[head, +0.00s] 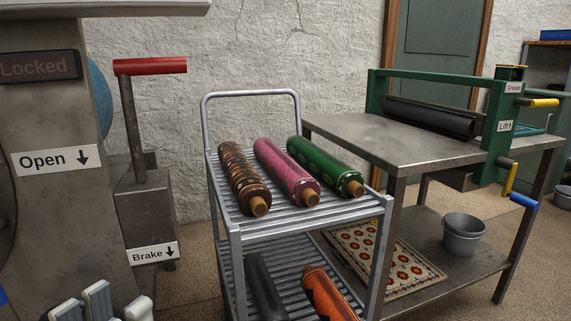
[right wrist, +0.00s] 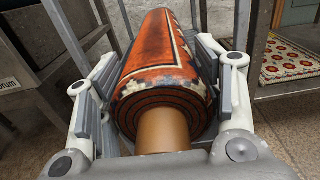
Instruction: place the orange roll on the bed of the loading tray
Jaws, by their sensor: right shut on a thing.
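The orange roll (head: 330,296), patterned and wound on a wooden core, lies on the lower slatted shelf of a grey trolley. Its near end is cut off by the bottom edge of the head view. In the right wrist view the orange roll (right wrist: 158,78) fills the middle, with its core towards me. My right gripper (right wrist: 160,90) is shut on it, one finger on each side. My left gripper (head: 98,302) shows only in part at the bottom left of the head view, away from the roll. I cannot make out a loading tray for certain.
The trolley's top shelf (head: 222,208) bears brown, pink and green rolls. A dark roll (head: 262,288) lies beside the orange one. A metal table (head: 385,146) with a green roller frame stands right, with a bucket (head: 462,237) below. A machine with a red-handled lever (head: 150,66) stands left.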

